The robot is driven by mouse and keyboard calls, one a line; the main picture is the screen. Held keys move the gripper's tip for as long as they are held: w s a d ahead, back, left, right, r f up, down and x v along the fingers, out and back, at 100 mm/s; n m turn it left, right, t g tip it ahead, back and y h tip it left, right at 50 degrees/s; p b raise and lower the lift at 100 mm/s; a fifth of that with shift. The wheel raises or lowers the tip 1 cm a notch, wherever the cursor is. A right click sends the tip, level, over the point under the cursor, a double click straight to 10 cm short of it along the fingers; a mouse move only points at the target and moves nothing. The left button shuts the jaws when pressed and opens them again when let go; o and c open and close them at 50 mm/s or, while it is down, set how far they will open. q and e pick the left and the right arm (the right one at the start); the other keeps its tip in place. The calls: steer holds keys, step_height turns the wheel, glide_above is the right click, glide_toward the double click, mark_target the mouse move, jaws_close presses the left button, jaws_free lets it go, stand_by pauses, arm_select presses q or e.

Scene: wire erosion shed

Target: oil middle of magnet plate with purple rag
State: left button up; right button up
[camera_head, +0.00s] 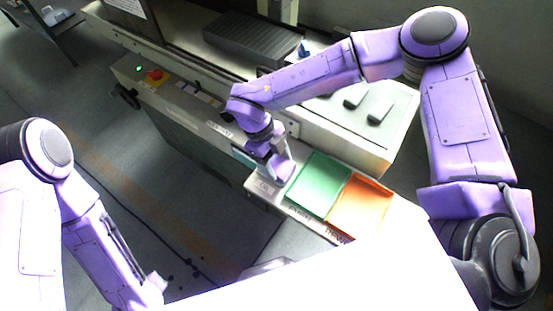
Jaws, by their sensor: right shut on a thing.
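A dark grey ribbed slab (255,42), which looks like the magnet plate, lies on the machine bed at the top middle. My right gripper (274,166) points down over the left end of the front shelf, well below and apart from the slab. It is shut on a pale purple piece that looks like the purple rag (281,171); the wrist and glare hide part of it. My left gripper (153,286) is low at the bottom left, partly cut off by a white surface; its jaws cannot be made out.
A green tray (320,184) and an orange tray (358,208) sit to the right on the shelf. Grey pads (380,108) lie on the cream machine top. A red button (155,75) is on the machine's front. The floor (200,215) at left is mostly clear.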

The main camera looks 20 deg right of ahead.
mark_target(276, 161)
steer(key=shift+w+f, duration=0.5)
steer(key=shift+w, duration=0.15)
steer(key=shift+s, duration=0.3)
arm_select(q)
steer(key=shift+w+f, duration=0.25)
steer(key=shift+w+f, duration=0.1)
arm_select(e)
steer(key=shift+w+f, duration=0.15)
steer(key=shift+f, duration=0.05)
steer(key=shift+r, duration=0.1)
arm_select(q)
steer(key=shift+r, duration=0.3)
steer(key=shift+r, duration=0.1)
arm_select(e)
step_height(276, 161, up, 7)
steer(key=p, duration=0.7)
arm_select(q)
step_height(276, 161, up, 7)
steer(key=shift+f, duration=0.2)
